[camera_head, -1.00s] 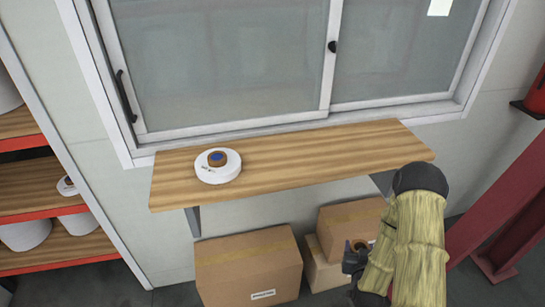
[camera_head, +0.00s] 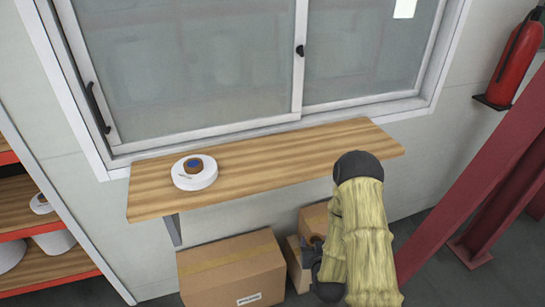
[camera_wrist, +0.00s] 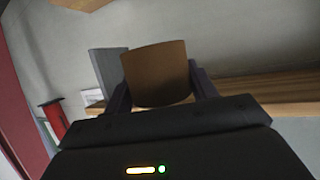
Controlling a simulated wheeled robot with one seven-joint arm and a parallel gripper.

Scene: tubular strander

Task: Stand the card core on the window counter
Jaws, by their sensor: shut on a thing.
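The card core (camera_wrist: 155,72) is a brown, short tube in the wrist view, and my gripper (camera_wrist: 160,92) is shut on it with one dark finger on each side. In the head view my gripper (camera_head: 314,262) is low in front of the counter, below its top and beside the boxes, and mostly hidden by my arm's sleeve. The window counter (camera_head: 290,160) is a narrow wooden shelf under the sliding window. It also shows edge-on at the right of the wrist view (camera_wrist: 270,88).
A white round reel (camera_head: 195,173) with a brown and blue middle lies on the counter's left part. The counter's middle and right are clear. Cardboard boxes (camera_head: 232,270) stand beneath. Red-edged shelving (camera_head: 45,230) is at left, and a red beam (camera_head: 480,190) and extinguisher (camera_head: 518,60) at right.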

